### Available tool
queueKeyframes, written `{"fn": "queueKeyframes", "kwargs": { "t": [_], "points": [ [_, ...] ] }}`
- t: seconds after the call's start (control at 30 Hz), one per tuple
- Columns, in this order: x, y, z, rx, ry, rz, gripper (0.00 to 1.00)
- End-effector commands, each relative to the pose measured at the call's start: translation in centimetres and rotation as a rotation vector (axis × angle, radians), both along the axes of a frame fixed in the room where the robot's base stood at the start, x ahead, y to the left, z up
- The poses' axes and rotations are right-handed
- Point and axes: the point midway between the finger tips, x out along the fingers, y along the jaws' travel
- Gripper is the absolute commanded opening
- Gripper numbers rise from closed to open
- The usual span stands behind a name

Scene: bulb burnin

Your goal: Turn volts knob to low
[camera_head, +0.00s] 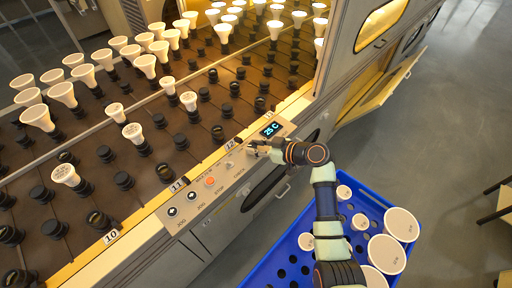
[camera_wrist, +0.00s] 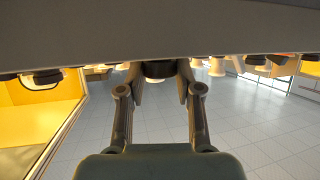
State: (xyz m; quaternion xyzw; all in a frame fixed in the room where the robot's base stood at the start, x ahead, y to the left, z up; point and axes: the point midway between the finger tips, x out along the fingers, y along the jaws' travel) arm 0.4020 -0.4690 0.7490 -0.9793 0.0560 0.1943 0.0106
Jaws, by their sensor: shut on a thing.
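The control panel (camera_head: 205,188) runs along the front edge of the burn-in bench, with round dials, a red-orange stop button (camera_head: 210,182) and a lit display. My gripper (camera_head: 256,149) reaches the panel's right part, just below the display. In the wrist view my gripper (camera_wrist: 160,82) has its two fingers on either side of a dark round knob (camera_wrist: 160,70) and is shut on it. I take this as the volts knob; its label is not readable. Its pointer and setting are hidden. In the head view my fingers cover it.
The display (camera_head: 271,130) reads 25 C. A blue crate (camera_head: 262,272) with white bulbs stands below my arm. Several rows of sockets, many with white bulbs (camera_head: 66,175), fill the bench behind the panel. An open cabinet door (camera_head: 385,90) juts out at the right.

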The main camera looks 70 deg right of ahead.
Motion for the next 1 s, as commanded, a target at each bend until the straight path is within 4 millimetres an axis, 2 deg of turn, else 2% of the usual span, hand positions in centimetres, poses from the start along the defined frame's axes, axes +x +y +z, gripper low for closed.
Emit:
{"fn": "queueKeyframes", "kwargs": {
  "t": [0.13, 0.17, 0.3, 0.67, 0.77, 1.0],
  "points": [
    [0.0, 0.0, -0.2, 0.002, 0.004, -0.001, 0.00],
    [0.0, 0.0, -0.2, 0.002, 0.004, -0.001, 0.36],
    [0.0, 0.0, -0.2, 0.002, 0.003, -0.001, 0.59],
    [-0.5, 0.0, 0.1, 0.001, 0.001, -0.003, 0.60],
    [-2.0, 0.1, 0.7, 0.000, 0.000, -0.005, 0.60],
    [-7.6, 0.7, 3.0, 0.000, 0.001, -0.005, 0.60]
  ]
}}
